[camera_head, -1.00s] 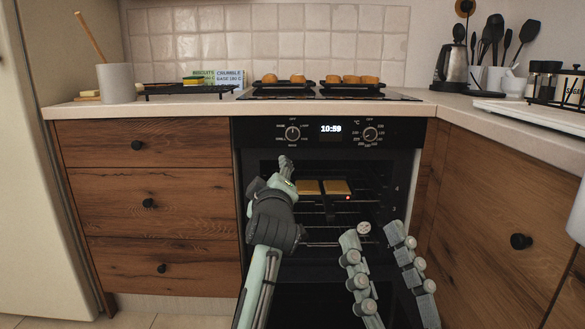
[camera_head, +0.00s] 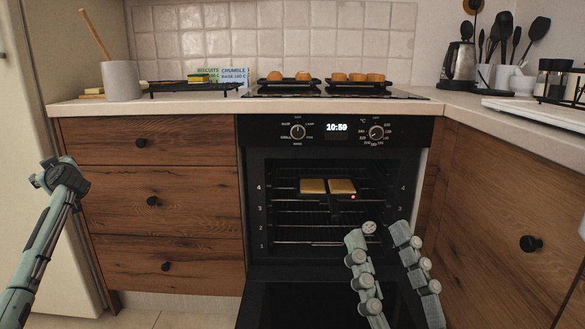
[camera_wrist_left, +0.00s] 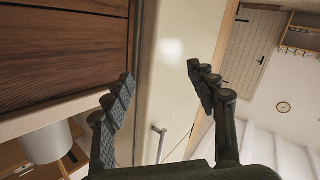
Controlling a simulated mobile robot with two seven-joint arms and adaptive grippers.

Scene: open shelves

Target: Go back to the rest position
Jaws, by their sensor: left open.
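My left gripper (camera_head: 60,172) is at the left of the head view, in front of the drawers' left edge and the pale tall front. In the left wrist view its two fingers (camera_wrist_left: 160,75) are wide apart with nothing between them. My right gripper (camera_head: 378,232) is at the lower right of the head view, in front of the oven. Its two fingers are apart, and I see nothing held between them.
The oven (camera_head: 337,160) is open, its door (camera_head: 290,300) folded down. Wooden drawers (camera_head: 150,200) stand left and a cabinet (camera_head: 500,210) right. The counter (camera_head: 190,107) holds trays, a pot and a kettle.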

